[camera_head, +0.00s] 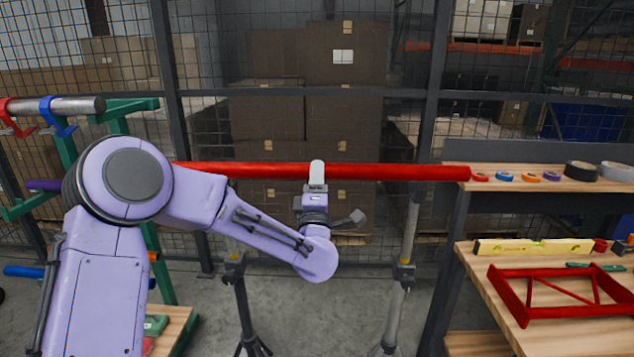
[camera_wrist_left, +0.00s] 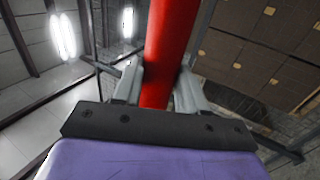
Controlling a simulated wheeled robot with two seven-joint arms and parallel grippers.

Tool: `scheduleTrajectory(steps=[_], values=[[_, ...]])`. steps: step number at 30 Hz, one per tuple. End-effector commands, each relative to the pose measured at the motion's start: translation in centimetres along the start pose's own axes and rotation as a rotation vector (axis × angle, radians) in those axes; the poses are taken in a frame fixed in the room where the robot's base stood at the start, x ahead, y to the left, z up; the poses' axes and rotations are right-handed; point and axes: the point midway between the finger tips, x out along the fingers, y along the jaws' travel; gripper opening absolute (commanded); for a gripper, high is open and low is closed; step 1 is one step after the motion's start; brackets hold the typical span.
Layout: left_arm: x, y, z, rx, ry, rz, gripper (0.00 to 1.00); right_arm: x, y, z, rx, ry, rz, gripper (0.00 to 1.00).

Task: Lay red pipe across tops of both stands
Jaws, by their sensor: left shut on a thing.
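The red pipe (camera_head: 400,172) is held roughly level in the head view. My left gripper (camera_head: 316,172) is shut on it near its middle. In the left wrist view, the red pipe (camera_wrist_left: 172,45) runs between the two fingers of my left gripper (camera_wrist_left: 158,88). The right stand (camera_head: 403,272) is upright under the pipe's right part. The left stand (camera_head: 235,270) is upright under its left part, with its upper end partly hidden by my arm. I cannot tell whether the pipe touches either stand's top. My right gripper is out of view.
A green rack (camera_head: 66,150) with a grey pipe (camera_head: 60,106) stands at the left. At the right is a workbench (camera_head: 490,280) with a red frame (camera_head: 525,312) and a yellow level (camera_head: 533,247), below a shelf of tape rolls. A mesh fence and boxes are behind.

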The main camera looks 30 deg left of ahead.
Motion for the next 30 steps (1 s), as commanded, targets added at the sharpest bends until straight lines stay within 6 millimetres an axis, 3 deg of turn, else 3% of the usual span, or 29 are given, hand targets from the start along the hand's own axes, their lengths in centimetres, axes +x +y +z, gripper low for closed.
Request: scheduleTrajectory(steps=[19,21,30], values=[[6.8,-3.1,0.0,-0.001,0.001,0.0,0.0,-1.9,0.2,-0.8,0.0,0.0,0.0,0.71],[6.0,-4.5,0.0,-0.001,-0.001,-0.001,0.0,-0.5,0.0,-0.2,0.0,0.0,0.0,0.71],[4.5,-7.6,0.0,-0.001,0.0,0.0,0.0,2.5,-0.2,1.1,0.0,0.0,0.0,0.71]])
